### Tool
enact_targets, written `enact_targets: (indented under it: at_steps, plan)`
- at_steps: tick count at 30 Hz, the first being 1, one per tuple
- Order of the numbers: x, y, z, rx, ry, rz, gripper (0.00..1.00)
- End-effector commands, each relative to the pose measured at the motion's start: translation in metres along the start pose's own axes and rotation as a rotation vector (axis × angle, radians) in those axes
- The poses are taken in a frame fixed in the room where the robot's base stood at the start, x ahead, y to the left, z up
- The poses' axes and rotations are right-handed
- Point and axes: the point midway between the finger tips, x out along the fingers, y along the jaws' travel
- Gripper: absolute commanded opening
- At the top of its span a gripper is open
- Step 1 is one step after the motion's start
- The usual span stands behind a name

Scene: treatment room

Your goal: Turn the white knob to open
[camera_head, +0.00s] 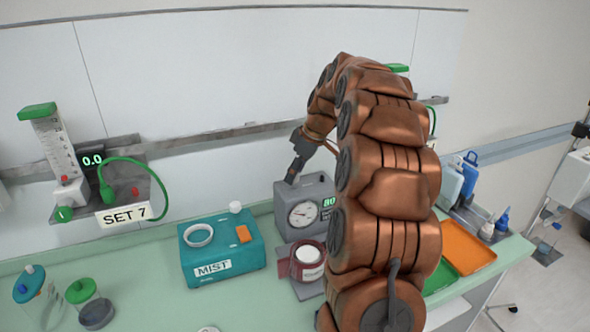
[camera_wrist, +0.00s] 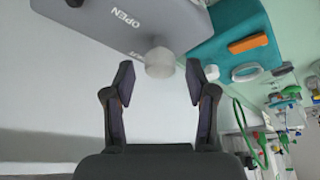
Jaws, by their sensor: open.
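The white knob (camera_wrist: 160,63) sticks out of the grey box (camera_wrist: 120,22), beside the printed word OPEN, in the wrist view. My gripper (camera_wrist: 160,82) is open, with one finger on each side in line with the knob. The knob shows at the fingertips, between them in the picture; I see no finger touching it. In the head view the grey box (camera_head: 286,193) with a dial gauge stands on the counter, and my gripper (camera_head: 292,174) is at its upper left. The knob is hidden there behind my gripper or the box.
A teal MIST box (camera_head: 222,262) with a white cap and orange block stands left of the grey box. A dark red holder (camera_head: 306,262) with a white-topped jar stands in front. A metal rail (camera_head: 225,133) runs along the wall behind. Orange tray (camera_head: 467,247) lies right.

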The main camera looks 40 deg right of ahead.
Motion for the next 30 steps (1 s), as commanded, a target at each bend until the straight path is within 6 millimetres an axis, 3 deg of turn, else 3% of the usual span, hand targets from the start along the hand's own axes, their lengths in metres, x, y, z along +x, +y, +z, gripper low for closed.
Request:
enact_targets:
  at_steps: [12,28,30]
  plan:
    - [0.0054,-0.0003,0.0002,0.001,0.0,0.0,0.55]
    - [0.0052,-0.0003,0.0001,0.001,0.0,0.0,0.0]
    - [0.0054,-0.0004,0.0002,0.001,0.0,0.0,0.0]
